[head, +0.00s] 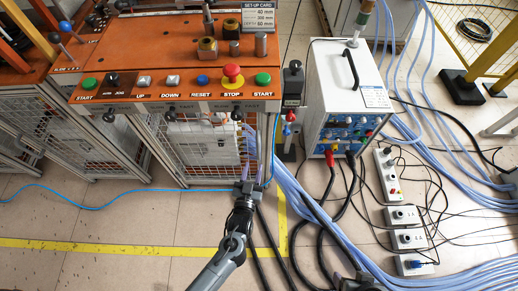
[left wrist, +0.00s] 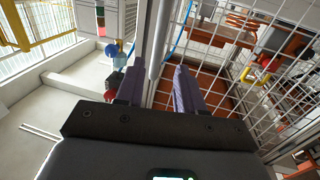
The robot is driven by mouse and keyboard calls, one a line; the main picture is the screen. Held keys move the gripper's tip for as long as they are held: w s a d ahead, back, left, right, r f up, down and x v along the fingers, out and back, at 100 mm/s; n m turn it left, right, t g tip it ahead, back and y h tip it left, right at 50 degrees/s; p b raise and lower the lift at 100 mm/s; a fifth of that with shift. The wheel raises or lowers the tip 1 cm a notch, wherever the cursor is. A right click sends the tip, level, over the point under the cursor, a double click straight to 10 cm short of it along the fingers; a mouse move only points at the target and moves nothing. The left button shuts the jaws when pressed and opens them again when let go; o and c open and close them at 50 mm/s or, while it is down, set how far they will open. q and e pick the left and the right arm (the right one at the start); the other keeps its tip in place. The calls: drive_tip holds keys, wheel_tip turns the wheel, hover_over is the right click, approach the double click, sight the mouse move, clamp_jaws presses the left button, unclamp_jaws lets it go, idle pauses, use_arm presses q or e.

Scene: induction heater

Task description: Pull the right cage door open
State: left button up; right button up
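The right cage door (head: 190,150) is a wire-mesh panel in a metal frame under the orange console. In the head view it looks closed or nearly so. My left gripper (head: 249,176) is at the lower right of this door, by its right edge. In the left wrist view the two purple-grey fingers of the left gripper (left wrist: 158,82) are apart. A grey upright post (left wrist: 155,45) shows between them, with the mesh (left wrist: 215,60) to its right. I cannot tell whether the fingers touch the frame. No right gripper can be made out.
The orange console (head: 180,50) with push buttons overhangs the cage. Another mesh panel (head: 95,130) stands left. A white heater unit (head: 345,85) stands right, with blue hoses (head: 320,215) and black cables on the floor. Power strips (head: 400,215) lie further right.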

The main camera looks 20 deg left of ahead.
sight(258, 152)
use_arm(q)
drive_tip(key=w+b, duration=0.1)
drive_tip(key=w, duration=0.2)
drive_tip(key=shift+w, duration=0.35)
drive_tip(key=w+b, duration=0.1)
drive_tip(key=w, duration=0.1)
drive_tip(key=w+a+b, duration=0.1)
drive_tip(key=w, duration=0.2)
drive_tip(key=shift+s+a, duration=0.1)
drive_tip(key=shift+a, duration=0.05)
drive_tip(key=shift+c, duration=0.5)
clamp_jaws()
